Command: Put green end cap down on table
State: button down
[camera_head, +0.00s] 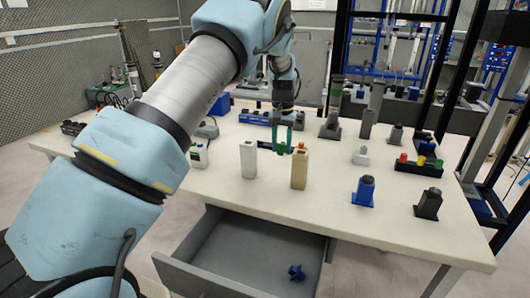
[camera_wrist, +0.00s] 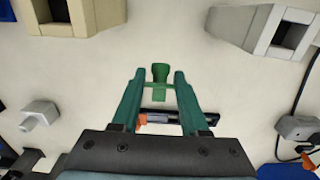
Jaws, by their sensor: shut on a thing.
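The green end cap (camera_wrist: 160,74) sits between the two dark green fingertips of my gripper (camera_wrist: 158,86) in the wrist view. Its round end points away from the gripper. My gripper is shut on it. In the head view my gripper (camera_head: 283,147) points down over the table (camera_head: 226,202), among the upright blocks. The cap is too small there to tell apart from the fingers. I cannot tell whether the cap touches the tabletop.
A white block (camera_head: 248,160) and a beige block (camera_head: 299,170) stand close in front of my gripper. A black-and-orange tool (camera_wrist: 175,119) lies beneath it. An open drawer (camera_head: 240,262) holds a blue part (camera_head: 296,272). Bare tabletop shows at the front right.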

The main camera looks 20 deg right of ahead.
aim_at(280, 171)
jog(key=shift+f+p, duration=0.8)
jog(key=shift+f, duration=2.4)
jog(key=shift+f, duration=0.1)
jog(key=shift+c, duration=2.1)
grip_release()
notch_tip(280, 171, up, 12)
jog(key=b, duration=0.3)
jog(key=shift+b, duration=0.4)
